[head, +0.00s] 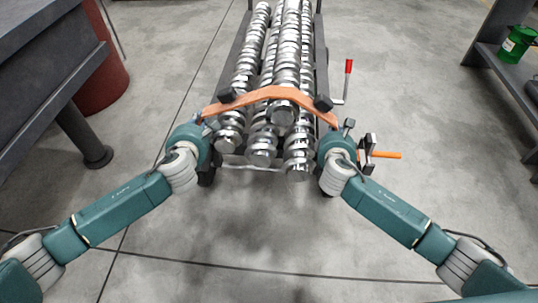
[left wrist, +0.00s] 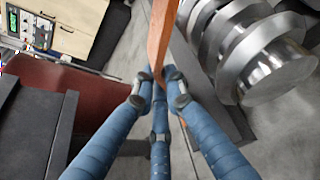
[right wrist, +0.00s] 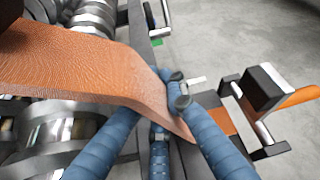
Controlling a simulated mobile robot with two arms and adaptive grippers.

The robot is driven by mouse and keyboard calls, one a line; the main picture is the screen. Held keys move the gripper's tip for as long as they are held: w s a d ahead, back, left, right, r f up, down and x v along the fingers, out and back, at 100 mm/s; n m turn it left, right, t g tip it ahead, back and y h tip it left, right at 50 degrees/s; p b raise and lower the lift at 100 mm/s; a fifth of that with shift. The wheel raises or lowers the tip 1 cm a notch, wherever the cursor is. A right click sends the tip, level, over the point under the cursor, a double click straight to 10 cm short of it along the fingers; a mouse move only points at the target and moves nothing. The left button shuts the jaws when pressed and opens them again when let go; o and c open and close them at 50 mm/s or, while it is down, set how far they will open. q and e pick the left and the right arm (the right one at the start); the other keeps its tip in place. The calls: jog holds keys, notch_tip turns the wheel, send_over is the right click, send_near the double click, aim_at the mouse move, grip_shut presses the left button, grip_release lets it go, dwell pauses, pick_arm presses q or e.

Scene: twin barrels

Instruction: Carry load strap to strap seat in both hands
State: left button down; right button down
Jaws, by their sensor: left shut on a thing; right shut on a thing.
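The load strap (head: 272,94) is an orange-brown leather-like band that arches over the front part of a stack of shiny metal crankshafts (head: 285,50). My left gripper (head: 200,120) is at its left end, and the left wrist view shows the blue fingers (left wrist: 158,78) shut on the strap (left wrist: 162,35). My right gripper (head: 335,128) is at its right end, and the right wrist view shows the fingers (right wrist: 165,105) shut on the strap (right wrist: 90,65). I cannot make out which part is the strap seat.
The crankshafts lie on a dark cart with corner posts. A red-handled lever (head: 347,80) and an orange-handled clamp (head: 380,154) stick out on its right. A dark table (head: 40,50) and red barrel (head: 103,75) stand left. A shelf with a green can (head: 517,42) stands right. The front floor is clear.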

pick_arm(q)
jog(key=c, duration=2.2)
grip_release()
jog(key=shift+w+a+f, duration=0.1)
jog(key=shift+a+f, duration=0.25)
jog(key=shift+a, duration=0.15)
pick_arm(e)
jog(key=c, duration=2.3)
grip_release()
jog(key=shift+d+f, duration=0.45)
pick_arm(q)
jog(key=o, duration=0.4)
jog(key=shift+r, duration=0.15)
pick_arm(e)
jog(key=o, duration=0.4)
jog(key=shift+r, duration=0.15)
pick_arm(q)
jog(key=shift+d, duration=0.15)
pick_arm(e)
jog(key=shift+o, duration=0.4)
jog(key=shift+a, duration=0.15)
pick_arm(q)
jog(key=shift+d, duration=0.15)
pick_arm(e)
jog(key=shift+a, duration=0.1)
